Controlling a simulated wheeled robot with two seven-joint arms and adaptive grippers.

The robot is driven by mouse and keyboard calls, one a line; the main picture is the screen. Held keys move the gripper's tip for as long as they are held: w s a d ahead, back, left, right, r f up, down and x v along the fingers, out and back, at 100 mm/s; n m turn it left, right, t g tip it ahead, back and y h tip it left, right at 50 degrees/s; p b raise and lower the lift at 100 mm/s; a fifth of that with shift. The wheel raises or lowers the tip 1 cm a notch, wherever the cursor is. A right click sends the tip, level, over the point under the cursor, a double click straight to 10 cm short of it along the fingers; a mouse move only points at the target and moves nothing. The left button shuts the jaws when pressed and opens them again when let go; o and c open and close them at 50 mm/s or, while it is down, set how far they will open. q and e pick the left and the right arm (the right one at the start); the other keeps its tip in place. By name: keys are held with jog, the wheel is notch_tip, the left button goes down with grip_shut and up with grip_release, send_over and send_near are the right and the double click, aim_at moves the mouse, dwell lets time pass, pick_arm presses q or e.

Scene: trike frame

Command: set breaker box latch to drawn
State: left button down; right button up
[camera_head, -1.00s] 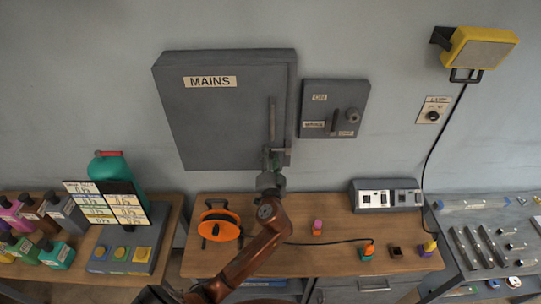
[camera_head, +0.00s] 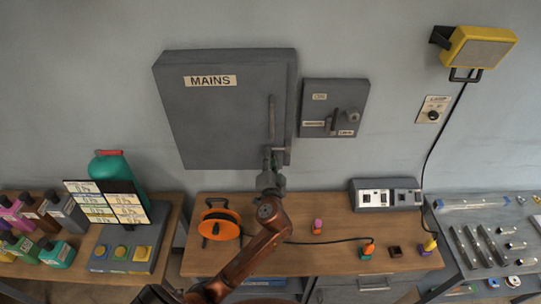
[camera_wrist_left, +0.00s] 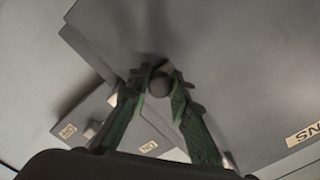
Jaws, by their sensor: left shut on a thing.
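The grey breaker box (camera_head: 215,125) marked MAINS hangs on the wall in the head view. Its latch (camera_head: 271,118) is a long vertical grey bar near the right edge of its door. My left gripper (camera_head: 268,156) is at the bar's lower end. In the left wrist view the green fingers of my left gripper (camera_wrist_left: 162,88) close around a dark round latch end (camera_wrist_left: 160,84). The fingers hide part of the latch's lower end in the head view. My right gripper is not in view.
A smaller grey switch box (camera_head: 335,108) hangs just right of the breaker box. The wooden table (camera_head: 205,262) below carries an orange cable reel (camera_head: 221,226) and a grey socket box (camera_head: 385,195). A yellow lamp (camera_head: 480,50) is on the wall at upper right.

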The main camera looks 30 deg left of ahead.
aim_at(260, 147)
pick_arm(q)
jog(key=s+a, duration=0.2)
jog(key=a, duration=0.1)
jog(key=shift+a+r, duration=0.1)
jog(key=c, duration=2.2)
grip_release()
jog(key=shift+w, duration=0.1)
jog(key=shift+c, duration=0.2)
jog(key=o, duration=0.5)
jog(key=shift+a, duration=0.2)
jog(key=shift+d, duration=0.15)
jog(key=shift+s+d+f, duration=0.2)
jog(key=shift+s+d, duration=0.1)
jog(key=shift+s, duration=0.1)
jog(key=v, duration=1.1)
jog(key=shift+r, duration=0.1)
